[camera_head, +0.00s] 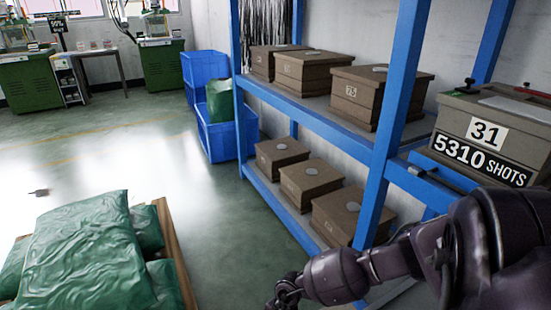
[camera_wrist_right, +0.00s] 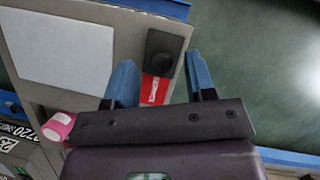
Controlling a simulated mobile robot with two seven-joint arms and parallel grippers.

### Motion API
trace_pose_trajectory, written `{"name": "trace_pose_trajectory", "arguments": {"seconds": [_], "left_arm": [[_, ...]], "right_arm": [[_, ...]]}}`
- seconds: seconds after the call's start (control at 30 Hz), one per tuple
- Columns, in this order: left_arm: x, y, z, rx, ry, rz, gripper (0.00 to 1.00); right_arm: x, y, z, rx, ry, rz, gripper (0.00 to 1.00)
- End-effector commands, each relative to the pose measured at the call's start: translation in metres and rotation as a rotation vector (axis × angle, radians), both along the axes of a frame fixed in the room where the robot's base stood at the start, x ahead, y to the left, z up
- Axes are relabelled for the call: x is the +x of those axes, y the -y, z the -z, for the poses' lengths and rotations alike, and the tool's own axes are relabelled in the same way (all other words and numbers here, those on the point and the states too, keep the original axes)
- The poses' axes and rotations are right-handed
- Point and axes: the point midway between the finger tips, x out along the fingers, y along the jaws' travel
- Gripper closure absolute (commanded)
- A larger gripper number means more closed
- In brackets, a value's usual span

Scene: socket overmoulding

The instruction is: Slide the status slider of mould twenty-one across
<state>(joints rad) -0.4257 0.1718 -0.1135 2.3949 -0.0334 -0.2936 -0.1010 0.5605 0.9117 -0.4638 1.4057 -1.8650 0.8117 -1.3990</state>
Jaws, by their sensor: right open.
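In the right wrist view, my right gripper (camera_wrist_right: 162,82) is open, with two blue fingers apart. A dark square slider knob (camera_wrist_right: 163,52) sits beyond the fingertips, roughly in line with the gap between them. A red strip (camera_wrist_right: 155,89) with white lettering shows between the fingers, beside the knob. Both are on the edge of a grey-brown mould (camera_wrist_right: 125,15) with a pale plate on top. No number twenty-one is readable on it. In the head view my right arm comes in from the right; its gripper is hidden. My left gripper is not in view.
A mould marked 31 and 5310 SHOTS (camera_head: 485,140) stands at right. Several brown moulds, one marked 75 (camera_head: 368,90), sit on the blue rack (camera_head: 385,130). Green sacks (camera_head: 85,245) lie on a pallet at left. Blue bins (camera_head: 215,140) stand behind. Open floor lies between.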

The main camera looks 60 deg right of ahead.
Motion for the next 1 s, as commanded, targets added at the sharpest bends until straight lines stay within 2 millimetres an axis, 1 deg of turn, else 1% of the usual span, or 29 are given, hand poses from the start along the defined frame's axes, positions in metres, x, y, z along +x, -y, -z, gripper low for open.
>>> {"name": "trace_pose_trajectory", "arguments": {"seconds": [0.03, 0.1, 0.3, 0.5, 0.6, 0.7, 1.0], "left_arm": [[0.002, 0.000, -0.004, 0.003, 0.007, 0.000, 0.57], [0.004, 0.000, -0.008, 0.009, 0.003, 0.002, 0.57], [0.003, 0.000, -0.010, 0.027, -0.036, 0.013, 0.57], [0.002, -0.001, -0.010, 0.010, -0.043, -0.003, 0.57], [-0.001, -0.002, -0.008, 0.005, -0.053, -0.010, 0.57], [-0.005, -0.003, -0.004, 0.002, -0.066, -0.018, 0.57], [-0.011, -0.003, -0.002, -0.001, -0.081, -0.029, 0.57]], "right_arm": [[0.002, 0.003, -0.009, -0.002, 0.006, -0.001, 0.50], [0.003, 0.007, -0.019, -0.003, 0.009, -0.001, 0.50], [0.003, 0.021, -0.056, -0.002, 0.012, -0.001, 0.50], [0.000, 0.032, -0.083, -0.001, 0.009, -0.001, 0.50], [-0.001, 0.036, -0.091, -0.001, 0.007, 0.000, 0.50], [-0.003, 0.038, -0.095, 0.001, 0.003, 0.000, 0.50], [-0.004, 0.038, -0.095, 0.001, 0.001, 0.000, 0.50]]}}
